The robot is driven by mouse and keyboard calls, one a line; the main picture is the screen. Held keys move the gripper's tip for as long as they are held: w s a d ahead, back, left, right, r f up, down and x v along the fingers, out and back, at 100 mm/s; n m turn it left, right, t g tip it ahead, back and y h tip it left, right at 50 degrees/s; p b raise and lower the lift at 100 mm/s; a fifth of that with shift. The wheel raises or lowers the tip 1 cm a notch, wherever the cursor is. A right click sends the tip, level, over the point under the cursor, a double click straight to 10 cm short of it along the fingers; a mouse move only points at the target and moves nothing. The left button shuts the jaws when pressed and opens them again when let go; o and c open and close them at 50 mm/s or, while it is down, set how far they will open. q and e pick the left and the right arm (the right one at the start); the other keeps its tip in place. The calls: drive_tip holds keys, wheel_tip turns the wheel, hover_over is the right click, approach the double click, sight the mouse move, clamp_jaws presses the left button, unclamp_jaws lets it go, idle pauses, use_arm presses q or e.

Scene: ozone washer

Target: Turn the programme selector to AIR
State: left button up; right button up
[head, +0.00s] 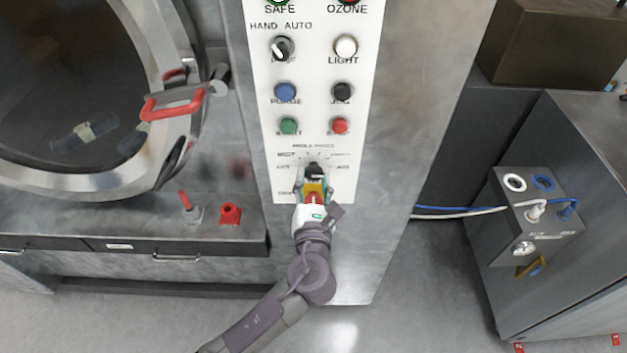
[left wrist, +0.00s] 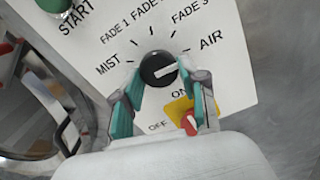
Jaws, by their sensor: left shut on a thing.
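The programme selector (head: 314,169) is a black round knob low on the white control panel. In the left wrist view the selector (left wrist: 158,69) has a white pointer line aimed right and slightly up, on the side of the AIR label (left wrist: 211,40); whether it sits exactly on the AIR mark I cannot tell. MIST and the FADE labels lie to its left and above. My left gripper (head: 313,180) reaches up from below to the knob. In the left wrist view its teal fingers (left wrist: 159,84) are on either side of the knob, shut on it. My right gripper is out of view.
A red switch on a yellow plate (left wrist: 182,113), marked ON and OFF, sits just below the selector, close to the fingers. Coloured buttons, including a green one (head: 289,125) and a red one (head: 340,126), are above. A round door with a red handle (head: 172,104) is left.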

use_arm(q)
drive_tip(key=shift+m, duration=0.6)
drive_tip(key=o, duration=1.1)
drive_tip(key=shift+w, duration=0.1)
drive_tip(key=s, duration=1.2)
drive_tip(key=shift+f, duration=0.1)
